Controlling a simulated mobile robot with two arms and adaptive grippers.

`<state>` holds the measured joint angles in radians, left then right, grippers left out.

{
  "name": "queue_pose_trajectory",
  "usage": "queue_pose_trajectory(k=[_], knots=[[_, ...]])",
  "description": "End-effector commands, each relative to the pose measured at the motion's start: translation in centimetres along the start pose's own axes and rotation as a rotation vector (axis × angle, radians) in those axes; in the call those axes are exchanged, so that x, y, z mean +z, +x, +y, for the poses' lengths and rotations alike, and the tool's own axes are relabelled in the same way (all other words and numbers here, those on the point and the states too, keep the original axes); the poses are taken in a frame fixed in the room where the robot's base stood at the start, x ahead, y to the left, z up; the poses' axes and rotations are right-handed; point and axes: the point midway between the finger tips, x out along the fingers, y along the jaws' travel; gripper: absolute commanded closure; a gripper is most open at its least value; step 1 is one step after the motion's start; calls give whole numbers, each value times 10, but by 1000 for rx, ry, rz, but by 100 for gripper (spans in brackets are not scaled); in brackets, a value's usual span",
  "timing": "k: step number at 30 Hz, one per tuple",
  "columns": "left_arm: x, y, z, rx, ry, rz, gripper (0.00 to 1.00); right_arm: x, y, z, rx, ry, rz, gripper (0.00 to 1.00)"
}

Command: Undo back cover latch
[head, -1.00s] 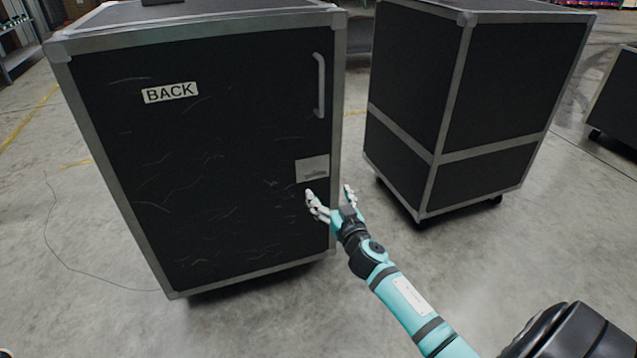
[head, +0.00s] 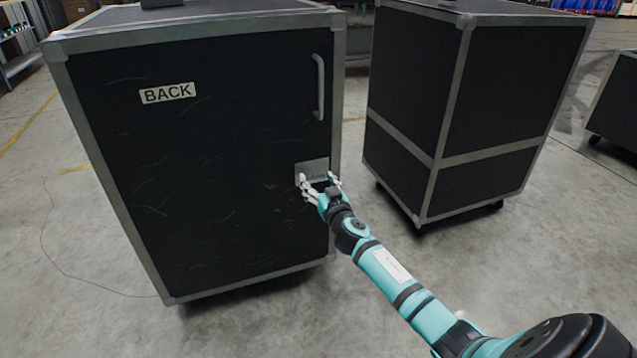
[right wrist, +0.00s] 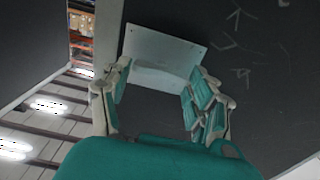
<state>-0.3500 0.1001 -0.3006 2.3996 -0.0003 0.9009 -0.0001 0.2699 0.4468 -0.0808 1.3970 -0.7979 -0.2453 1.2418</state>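The black case (head: 190,150) with grey metal edges has a white "BACK" label (head: 168,93) on its cover. A small grey latch plate (head: 312,168) sits low on the right side of that cover, and it also shows in the right wrist view (right wrist: 162,52). My right gripper (head: 320,182) is open at the lower part of the plate, its fingers spread to either side. In the right wrist view its open fingers (right wrist: 158,95) have nothing between them, and the plate lies just beyond. Whether they touch it I cannot tell. My left gripper is not in view.
A vertical grey handle (head: 318,87) is above the plate. A second black case (head: 470,110) on casters stands close on the right, and another (head: 617,105) is at the far right edge. Concrete floor is clear in front.

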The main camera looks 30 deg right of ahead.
Motion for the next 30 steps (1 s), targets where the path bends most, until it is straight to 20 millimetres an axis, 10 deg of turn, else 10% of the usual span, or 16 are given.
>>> queue_pose_trajectory(k=[8,30], knots=[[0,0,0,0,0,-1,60,0,0,0,0,0,0,76],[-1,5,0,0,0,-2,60,0,0,-1,1,-364,0,76]])
